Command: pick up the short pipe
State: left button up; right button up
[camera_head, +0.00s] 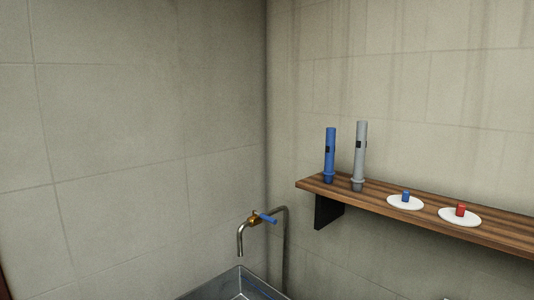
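Two upright pipes stand near the left end of a wooden shelf (400,213) on the right wall. The blue pipe (330,150) is at the left and looks a little shorter. The grey pipe (361,145) stands just to its right, apart from it, and looks slightly taller. Each has a dark mark partway up and a wider collar near its bottom. Neither of my grippers shows in the head view.
Right of the pipes, two white discs lie on the shelf, one with a blue knob (406,197) and one with a red knob (460,210). Below and left are a tap with a blue handle (266,218) and a metal basin (238,284). A dark bracket (327,211) supports the shelf.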

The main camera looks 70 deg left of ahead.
aim_at(329, 172)
jog(key=u, duration=1.85)
